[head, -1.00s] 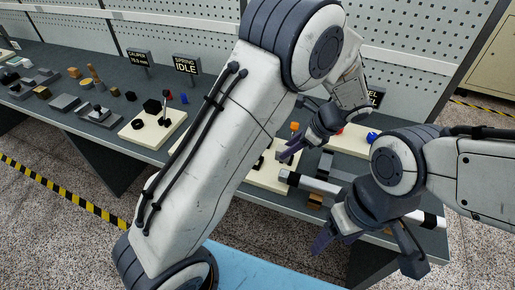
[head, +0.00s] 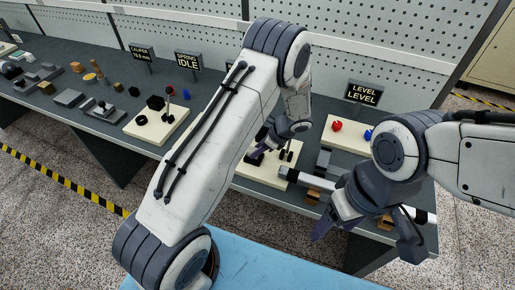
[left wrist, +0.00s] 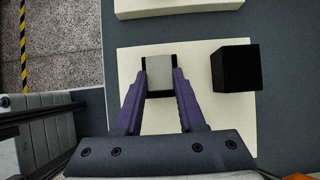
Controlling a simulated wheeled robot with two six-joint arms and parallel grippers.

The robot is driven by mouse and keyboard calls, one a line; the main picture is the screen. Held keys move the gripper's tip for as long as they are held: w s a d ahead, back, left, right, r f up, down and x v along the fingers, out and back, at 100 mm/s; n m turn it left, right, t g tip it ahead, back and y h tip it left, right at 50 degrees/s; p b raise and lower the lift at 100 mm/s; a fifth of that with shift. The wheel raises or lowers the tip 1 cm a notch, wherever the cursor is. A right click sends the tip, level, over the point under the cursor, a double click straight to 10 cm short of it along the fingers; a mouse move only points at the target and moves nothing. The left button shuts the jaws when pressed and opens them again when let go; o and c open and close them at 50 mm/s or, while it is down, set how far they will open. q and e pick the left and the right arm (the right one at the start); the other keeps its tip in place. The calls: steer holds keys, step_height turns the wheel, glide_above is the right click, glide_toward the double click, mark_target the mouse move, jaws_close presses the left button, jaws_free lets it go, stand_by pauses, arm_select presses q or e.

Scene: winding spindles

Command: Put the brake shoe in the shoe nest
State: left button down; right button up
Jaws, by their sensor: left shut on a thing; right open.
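My left gripper (head: 264,145) is low over a cream board (head: 262,174) on the bench. In the left wrist view its purple fingers (left wrist: 160,85) are shut on a small block with a pale grey face and dark edges, which I take for the brake shoe (left wrist: 159,74). The cream board (left wrist: 190,125) lies below it, and a black block (left wrist: 236,68) stands to its right, apart from the fingers. I cannot tell which part is the shoe nest, or whether the shoe touches the board. My right gripper (head: 362,232) is open and empty in front of the bench.
Another cream board (head: 345,136) with a red part (head: 336,126) lies to the right, before a LEVEL sign (head: 364,93). A further board (head: 157,124) with black parts lies left. Several loose blocks sit at the far left. A pegboard wall closes the back.

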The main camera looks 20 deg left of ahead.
arm_select(q)
steer(key=shift+f, duration=0.25)
steer(key=shift+f, duration=0.1)
steer(key=shift+f, duration=0.1)
steer(key=c, duration=0.5)
jaws_free()
